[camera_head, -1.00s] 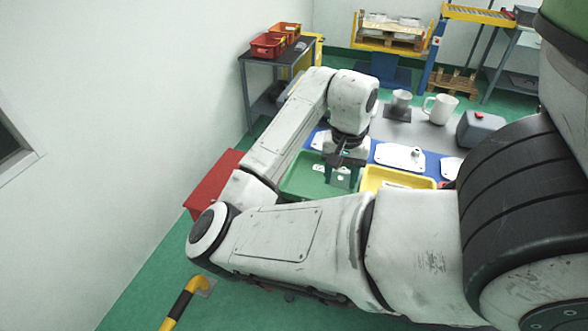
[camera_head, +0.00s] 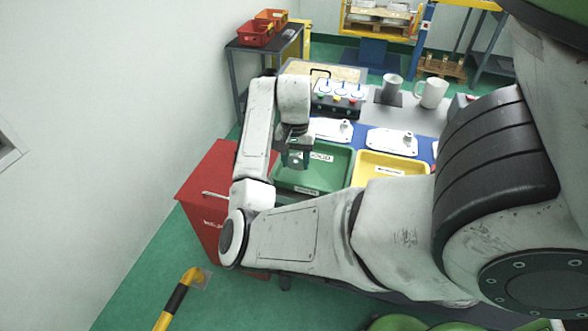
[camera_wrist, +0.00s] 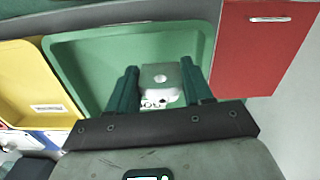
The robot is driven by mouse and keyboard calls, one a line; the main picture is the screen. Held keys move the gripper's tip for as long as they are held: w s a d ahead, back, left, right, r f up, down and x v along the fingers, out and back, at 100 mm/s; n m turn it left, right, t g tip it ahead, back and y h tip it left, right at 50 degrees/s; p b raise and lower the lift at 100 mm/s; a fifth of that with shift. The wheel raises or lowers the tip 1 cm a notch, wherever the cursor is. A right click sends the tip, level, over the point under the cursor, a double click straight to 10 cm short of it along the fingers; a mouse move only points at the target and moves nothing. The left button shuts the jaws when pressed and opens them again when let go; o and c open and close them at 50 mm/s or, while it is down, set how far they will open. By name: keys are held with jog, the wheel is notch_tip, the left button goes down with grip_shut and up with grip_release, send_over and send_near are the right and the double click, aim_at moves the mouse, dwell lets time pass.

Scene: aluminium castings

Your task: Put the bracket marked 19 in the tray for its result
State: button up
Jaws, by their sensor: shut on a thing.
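My gripper (camera_head: 293,161) is shut on a pale metal bracket, above the left part of the green tray (camera_head: 345,170) in the head view. In the wrist view my gripper (camera_wrist: 160,78) has one finger on each side of the bracket (camera_wrist: 160,94). The bracket has a round hole and a white label with dark print; I cannot read its number. The green tray (camera_wrist: 85,70) lies below it and looks empty where it shows. The yellow tray (camera_head: 417,164) stands right of the green one, with a label inside.
A red cabinet (camera_head: 205,188) stands close left of the green tray. White plates with fittings (camera_head: 392,141) lie on the blue strip behind the trays. A button box (camera_head: 337,103), a grey cup (camera_head: 391,88) and a white mug (camera_head: 431,92) stand farther back.

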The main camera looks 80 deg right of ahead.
aim_at(294, 166)
jog(key=shift+w+d+f, duration=0.1)
jog(key=shift+w+f, duration=0.05)
jog(key=shift+f, duration=0.05)
jog(key=shift+w+d+f+p, duration=0.15)
jog(key=shift+f+p, duration=0.25)
jog(key=shift+f, duration=1.35)
jog(key=shift+f, duration=0.1)
jog(key=o, duration=0.8)
